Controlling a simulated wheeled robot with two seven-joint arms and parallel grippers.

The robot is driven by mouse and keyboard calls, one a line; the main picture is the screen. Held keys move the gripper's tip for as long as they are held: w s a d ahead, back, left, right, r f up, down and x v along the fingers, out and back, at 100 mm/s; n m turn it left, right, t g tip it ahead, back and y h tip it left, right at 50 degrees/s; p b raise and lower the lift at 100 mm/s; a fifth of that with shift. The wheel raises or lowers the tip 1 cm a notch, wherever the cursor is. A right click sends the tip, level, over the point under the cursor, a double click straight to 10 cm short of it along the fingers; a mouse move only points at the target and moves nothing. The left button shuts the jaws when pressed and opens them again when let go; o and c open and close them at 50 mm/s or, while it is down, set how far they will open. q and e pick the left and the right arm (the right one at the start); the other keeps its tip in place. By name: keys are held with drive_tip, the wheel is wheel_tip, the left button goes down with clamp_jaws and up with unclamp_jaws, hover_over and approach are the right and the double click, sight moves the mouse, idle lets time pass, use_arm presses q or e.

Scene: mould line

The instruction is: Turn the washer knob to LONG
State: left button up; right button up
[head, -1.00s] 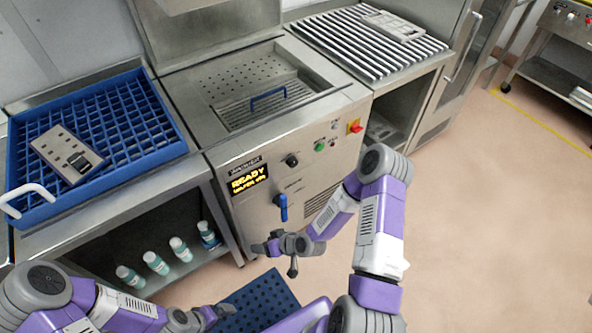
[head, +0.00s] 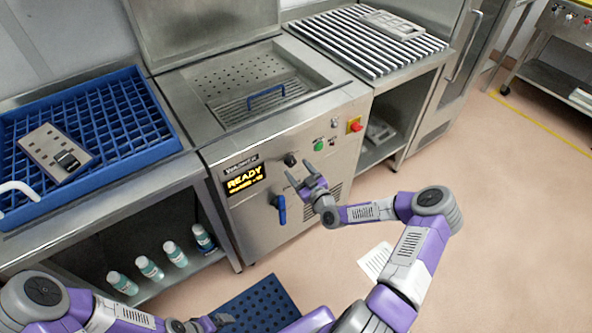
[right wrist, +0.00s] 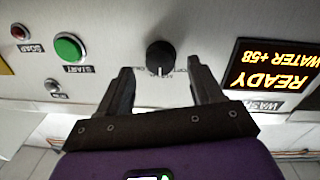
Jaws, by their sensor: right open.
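The washer (head: 300,225) stands in front of me with its lid up. Its black knob (head: 290,160) is on the front panel; in the right wrist view the knob (right wrist: 160,57) appears between my fingertips, its white pointer mark toward the picture's bottom. The lettering around it is too small to read. My right gripper (head: 298,172) is open and empty, pointing at the panel just below the knob; contact is not visible. My left gripper (head: 220,320) is low at the bottom edge, too small to judge.
A lit READY display (head: 245,178), a blue handle (head: 280,208), a green START button (right wrist: 70,47) and a red switch (head: 355,125) share the panel. A blue crate (head: 160,148) stands left, a ribbed rack (head: 345,42) right.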

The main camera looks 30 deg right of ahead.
drive_tip(key=shift+w, duration=0.9)
drive_tip(key=c, duration=1.1)
drive_tip(key=shift+o, duration=0.2)
drive_tip(key=shift+m, duration=0.3)
drive_tip(key=m+b, duration=0.1)
drive_tip(key=m, duration=0.3)
drive_tip(key=shift+m+y+b, duration=0.3)
drive_tip(key=shift+m+b, duration=0.2)
drive_tip(key=shift+m, duration=2.1)
drive_tip(key=o, duration=1.1)
drive_tip(key=shift+c, duration=0.2)
